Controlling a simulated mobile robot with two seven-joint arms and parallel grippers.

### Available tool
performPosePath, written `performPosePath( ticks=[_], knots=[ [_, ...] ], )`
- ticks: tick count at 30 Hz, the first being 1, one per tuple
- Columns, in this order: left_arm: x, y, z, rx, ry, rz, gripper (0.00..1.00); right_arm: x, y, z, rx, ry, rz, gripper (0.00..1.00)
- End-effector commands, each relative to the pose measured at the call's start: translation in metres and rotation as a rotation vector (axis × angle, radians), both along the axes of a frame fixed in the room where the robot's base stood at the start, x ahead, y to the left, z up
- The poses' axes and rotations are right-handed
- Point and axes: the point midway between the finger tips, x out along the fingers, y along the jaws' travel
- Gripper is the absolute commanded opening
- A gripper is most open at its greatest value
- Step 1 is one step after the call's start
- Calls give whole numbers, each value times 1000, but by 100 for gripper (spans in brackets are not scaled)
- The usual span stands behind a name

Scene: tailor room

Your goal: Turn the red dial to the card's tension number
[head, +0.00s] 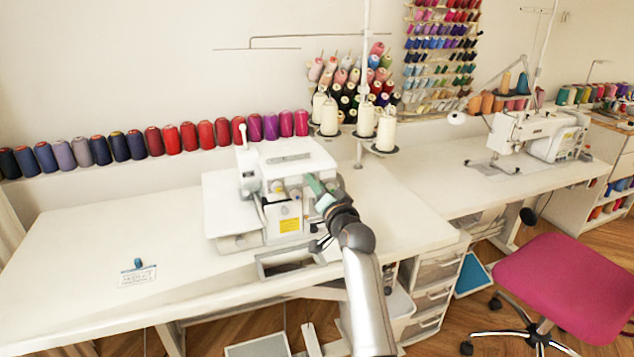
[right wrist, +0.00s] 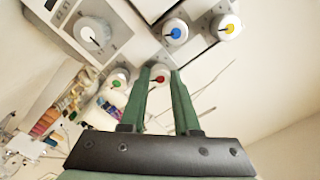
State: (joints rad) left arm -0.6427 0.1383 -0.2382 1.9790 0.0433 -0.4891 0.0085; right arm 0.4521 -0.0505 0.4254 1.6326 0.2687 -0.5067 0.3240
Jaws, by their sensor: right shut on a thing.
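The white overlock machine (head: 290,158) stands on the white table. In the right wrist view its red dial (right wrist: 160,76), a white knob with a red centre and dark pointer, lies between the green fingers of my right gripper (right wrist: 160,84). The gripper is shut on the dial; its fingers cover the sides. In the head view my right gripper (head: 316,190) reaches the machine's front and hides the dial. A small card (head: 137,277) lies on the table at left; its writing is too small to read. My left gripper is out of view.
Beside the red dial are a green dial (right wrist: 118,78), a blue dial (right wrist: 175,31) and a yellow dial (right wrist: 229,26). A small blue spool (head: 138,263) is at the card. A pink chair (head: 565,285) stands at right.

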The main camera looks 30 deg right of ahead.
Motion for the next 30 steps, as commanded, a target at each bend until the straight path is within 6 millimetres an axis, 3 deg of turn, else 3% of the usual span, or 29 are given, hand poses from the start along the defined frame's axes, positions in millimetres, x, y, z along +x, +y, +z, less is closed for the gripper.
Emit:
performPosePath(
  ticks=[8,9,17,30],
  knots=[
    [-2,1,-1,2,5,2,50,0,0,0,0,0,0,0],
    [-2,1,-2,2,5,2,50,0,0,0,0,0,0,31],
    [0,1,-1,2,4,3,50,0,0,0,-1,0,0,60],
    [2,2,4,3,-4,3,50,1,1,1,-1,0,1,60]
  ],
)
